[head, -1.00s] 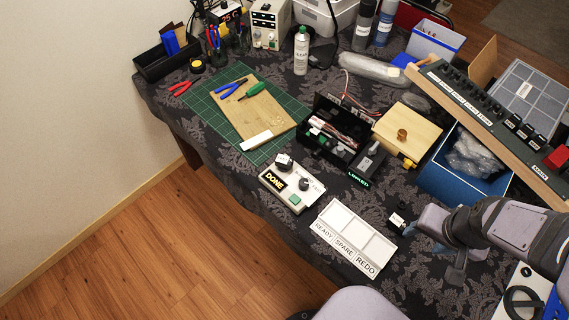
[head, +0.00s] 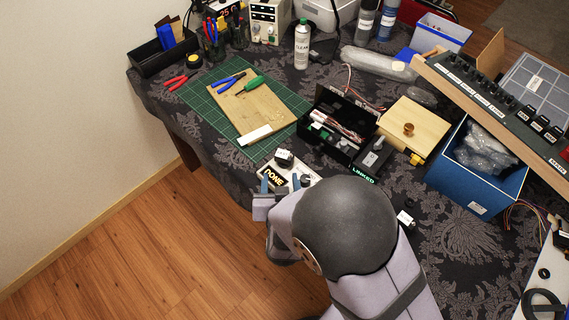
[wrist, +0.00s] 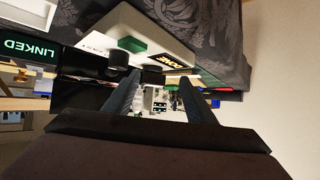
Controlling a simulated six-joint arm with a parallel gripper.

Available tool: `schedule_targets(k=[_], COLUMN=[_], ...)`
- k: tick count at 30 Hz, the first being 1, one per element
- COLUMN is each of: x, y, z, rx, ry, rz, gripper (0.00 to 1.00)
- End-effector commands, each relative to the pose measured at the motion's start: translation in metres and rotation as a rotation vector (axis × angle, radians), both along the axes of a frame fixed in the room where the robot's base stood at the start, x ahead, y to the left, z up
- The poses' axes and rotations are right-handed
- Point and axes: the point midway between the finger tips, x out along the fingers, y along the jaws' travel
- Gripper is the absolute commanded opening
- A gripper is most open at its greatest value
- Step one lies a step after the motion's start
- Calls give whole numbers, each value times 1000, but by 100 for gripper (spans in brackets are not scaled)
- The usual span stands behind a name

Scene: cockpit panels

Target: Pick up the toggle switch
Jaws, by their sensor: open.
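No part is labelled as the toggle switch. A small black block with a white side (head: 284,158) is at the back-left corner of the white DONE box (head: 304,168); I cannot tell if it is the switch. Another small black and white part (head: 405,218) lies on the cloth to the right of my arm. My gripper (head: 280,184) is open and empty by the front left of the DONE box. In the wrist view the open fingers (wrist: 158,90) point past the box, with two dark round parts (wrist: 118,60) and its green button (wrist: 132,44) above them. My arm hides the white sorting tray in the head view.
The black LINKED toolbox (head: 340,126) stands behind the DONE box. A green cutting mat (head: 210,110) with a wooden board lies at the left. A blue bin (head: 460,190) and a tilted switch panel (head: 480,95) stand at the right.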

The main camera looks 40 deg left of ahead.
Motion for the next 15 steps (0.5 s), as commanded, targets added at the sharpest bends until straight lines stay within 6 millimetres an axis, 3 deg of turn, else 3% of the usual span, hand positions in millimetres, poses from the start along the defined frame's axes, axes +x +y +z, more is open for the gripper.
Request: schedule_targets(k=[1, 4, 15], x=[1, 5, 14], y=[7, 16, 18], z=[-17, -23, -20], rx=[34, 110, 275], ry=[-40, -132, -389], rz=[-14, -53, -191], gripper=[51, 51, 51])
